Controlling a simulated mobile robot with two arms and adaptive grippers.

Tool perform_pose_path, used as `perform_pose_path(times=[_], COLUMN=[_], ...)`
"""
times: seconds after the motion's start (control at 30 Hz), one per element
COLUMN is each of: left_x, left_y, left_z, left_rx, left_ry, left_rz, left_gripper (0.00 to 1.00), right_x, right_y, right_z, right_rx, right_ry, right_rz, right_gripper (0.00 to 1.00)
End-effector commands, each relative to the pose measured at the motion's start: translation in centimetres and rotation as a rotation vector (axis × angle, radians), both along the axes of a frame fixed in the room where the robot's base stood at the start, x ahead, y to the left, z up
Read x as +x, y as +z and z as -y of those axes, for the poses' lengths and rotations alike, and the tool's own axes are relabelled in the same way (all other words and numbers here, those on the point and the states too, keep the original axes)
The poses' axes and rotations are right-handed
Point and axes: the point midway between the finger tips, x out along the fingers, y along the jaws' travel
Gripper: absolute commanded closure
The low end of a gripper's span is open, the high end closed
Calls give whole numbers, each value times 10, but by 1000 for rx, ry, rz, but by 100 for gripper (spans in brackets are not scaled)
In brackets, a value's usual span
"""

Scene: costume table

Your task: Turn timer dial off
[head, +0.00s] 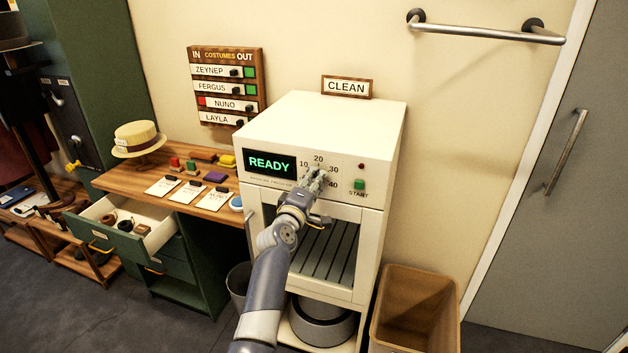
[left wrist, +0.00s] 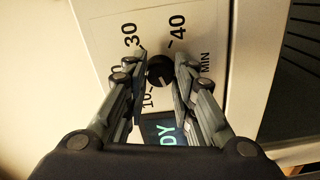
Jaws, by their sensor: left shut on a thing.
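The timer dial (left wrist: 160,71) is a small black knob on the front panel of the white cabinet (head: 372,215). Printed marks 10 to 40 MIN surround it. In the head view my left gripper (head: 317,181) covers the dial. In the left wrist view the fingers (left wrist: 161,76) stand on both sides of the knob and are shut on it. The way the dial points cannot be made out clearly. The green display (head: 270,164) beside it reads READY.
A green START button (head: 359,184) and a small red lamp (head: 361,166) are right of the dial. A barred window is below. A CLEAN sign (head: 347,87) stands on top. The desk (head: 120,180) at left has an open drawer (head: 125,229). A brown bin (head: 415,310) stands at right.

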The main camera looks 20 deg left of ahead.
Motion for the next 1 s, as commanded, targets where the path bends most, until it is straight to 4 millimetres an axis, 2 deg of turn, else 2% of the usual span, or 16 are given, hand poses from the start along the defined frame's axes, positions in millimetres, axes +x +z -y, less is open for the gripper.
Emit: perform_pose_path(times=[0.4, 0.97, 1.0], left_x=[0, 0, 0], left_y=[0, -1, -1], left_z=[1, 1, 1], left_rx=[-202, -235, -235], left_ry=[-2, -2, -1], left_rz=[-9, -9, -9], left_gripper=[99, 99, 73], right_x=[0, 0, 0], right_y=[6, 6, 6], right_z=[-3, -3, -3], right_rx=[4, 4, 4], right_ry=[-1, 0, 0], right_rz=[0, 0, -1], right_gripper=[100, 100, 100])
